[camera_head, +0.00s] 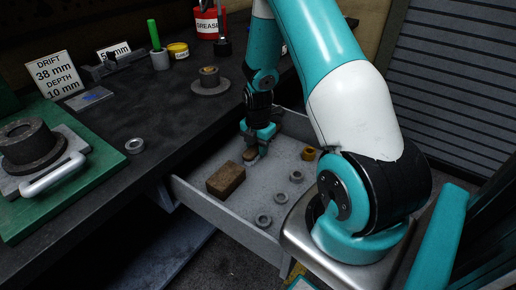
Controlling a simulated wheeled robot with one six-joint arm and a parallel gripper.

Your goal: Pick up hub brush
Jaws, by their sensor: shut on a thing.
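My gripper (254,148) reaches down into the open drawer (225,222). It is shut on a small tan-topped thing with a pale lower part, which looks like the hub brush (250,156). The brush is at or just above the drawer floor; I cannot tell whether it still touches it. The gripper and wrist hide part of the brush.
A brown block (226,180) lies close in front of the brush. The dark bench (130,185) borders the drawer on the left.

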